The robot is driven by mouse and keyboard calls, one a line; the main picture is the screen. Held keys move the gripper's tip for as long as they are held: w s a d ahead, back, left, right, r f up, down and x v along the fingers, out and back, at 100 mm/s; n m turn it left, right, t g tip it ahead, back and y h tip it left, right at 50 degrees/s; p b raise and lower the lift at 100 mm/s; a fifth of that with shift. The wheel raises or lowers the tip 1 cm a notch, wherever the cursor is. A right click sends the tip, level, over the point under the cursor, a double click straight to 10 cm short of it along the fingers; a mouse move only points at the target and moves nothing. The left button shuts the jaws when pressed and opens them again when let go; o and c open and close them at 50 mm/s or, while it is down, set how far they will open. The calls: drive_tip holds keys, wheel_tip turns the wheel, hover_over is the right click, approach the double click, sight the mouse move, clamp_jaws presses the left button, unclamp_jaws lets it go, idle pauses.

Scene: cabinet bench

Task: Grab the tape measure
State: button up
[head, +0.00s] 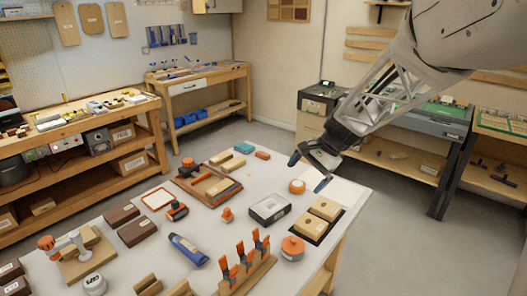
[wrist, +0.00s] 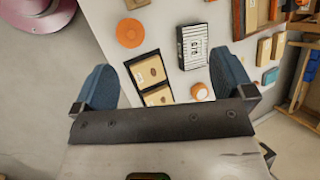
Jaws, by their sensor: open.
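No label confirms which item is the tape measure. A small round orange item (head: 297,186) sits on the white table just below my gripper (head: 308,171). In the wrist view this orange item (wrist: 200,91) lies between the fingers' directions, nearer the right finger. A larger flat orange disc (head: 292,248) sits by the table's right edge, and an orange-and-black item (head: 176,210) lies further left; either could also be a tape measure. My gripper is open and empty above the table, its blue fingers apart in the wrist view (wrist: 163,70).
A black-framed box (head: 269,209) and two tan blocks (head: 318,217) in a dark tray lie near the small orange item. Orange clamps (head: 245,258) stand upright at the front. A blue cylinder (head: 188,250) and brown boxes (head: 137,231) lie left. A bare white patch (head: 345,192) is at the right corner.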

drive_tip(key=w+d+f+m+t+y, duration=0.1)
drive_tip(key=w+d+f+m+y, duration=0.15)
drive_tip(key=w+f, duration=0.45)
drive_tip(key=w+d+f+m+y, duration=0.1)
drive_tip(key=w+d+f+m, duration=0.25)
drive_tip(key=w, duration=0.75)
drive_tip(key=m+t+y, duration=0.3)
drive_tip(key=m, duration=0.4)
approach(299, 183)
drive_tip(key=shift+w+a+f, duration=0.15)
drive_tip(key=shift+a+f, duration=0.75)
drive_tip(key=shift+f, duration=0.05)
drive_tip(key=shift+a, duration=0.1)
drive_tip(key=shift+x, duration=1.25)
drive_tip(key=shift+w, duration=0.1)
drive_tip(key=shift+x, duration=2.55)
drive_tip(key=shift+c, duration=0.3)
